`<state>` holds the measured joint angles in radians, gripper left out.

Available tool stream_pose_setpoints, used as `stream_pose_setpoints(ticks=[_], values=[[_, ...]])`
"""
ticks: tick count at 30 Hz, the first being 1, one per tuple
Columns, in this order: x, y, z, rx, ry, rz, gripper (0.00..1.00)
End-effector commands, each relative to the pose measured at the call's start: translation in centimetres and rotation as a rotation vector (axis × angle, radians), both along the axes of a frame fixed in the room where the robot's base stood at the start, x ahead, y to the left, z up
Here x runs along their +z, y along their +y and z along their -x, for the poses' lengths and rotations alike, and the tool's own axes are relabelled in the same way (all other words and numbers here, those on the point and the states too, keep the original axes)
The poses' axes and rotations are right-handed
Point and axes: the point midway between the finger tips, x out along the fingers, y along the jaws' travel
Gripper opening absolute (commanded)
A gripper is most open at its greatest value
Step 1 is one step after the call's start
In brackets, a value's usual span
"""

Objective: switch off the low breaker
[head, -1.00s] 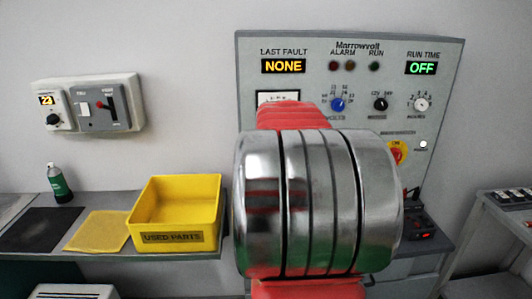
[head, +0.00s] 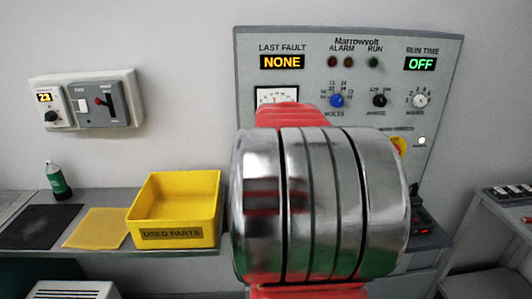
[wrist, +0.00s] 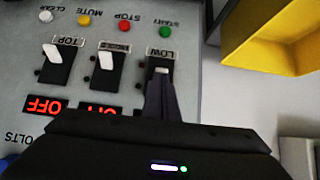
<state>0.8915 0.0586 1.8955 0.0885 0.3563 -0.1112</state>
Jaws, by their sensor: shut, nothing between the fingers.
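In the wrist view, which looks at the panel upside down, the low breaker (wrist: 160,66) is the rightmost of three in a row, under an inverted LOW label. Its pale lever shows just at the tips of my gripper (wrist: 161,80). My gripper is shut and empty, with its dark fingers overlapping the breaker's body in the picture. I cannot tell whether the tips touch the lever. The low breaker's display is hidden behind my gripper. In the head view, my arm hides the breakers and my gripper.
The top breaker (wrist: 59,60) and middle breaker (wrist: 107,70) stand beside it, with white levers; the top one's display reads OFF. Start (wrist: 166,31), stop (wrist: 124,27), mute (wrist: 84,20) and clear (wrist: 46,16) buttons line the panel. A yellow bin (head: 178,236) stands on the bench.

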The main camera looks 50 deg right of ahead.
Motion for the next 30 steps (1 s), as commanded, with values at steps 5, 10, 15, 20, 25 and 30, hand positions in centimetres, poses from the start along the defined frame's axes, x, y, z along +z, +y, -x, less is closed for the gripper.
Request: stream_pose_setpoints(ticks=[5, 10, 15, 20, 25, 30], values=[[-1.0, 0.5, 0.4, 0.000, 0.000, 0.000, 0.00], [-1.2, 0.5, 0.4, 0.000, -0.001, 0.001, 0.00], [-1.1, 0.5, 0.4, 0.000, -0.001, 0.001, 0.00], [-0.5, 0.5, 0.4, 0.000, -0.002, 0.002, 0.00], [0.0, 0.5, 0.4, 0.000, -0.001, 0.002, 0.00], [0.4, 0.5, 0.4, 0.000, -0.001, 0.001, 0.00]])
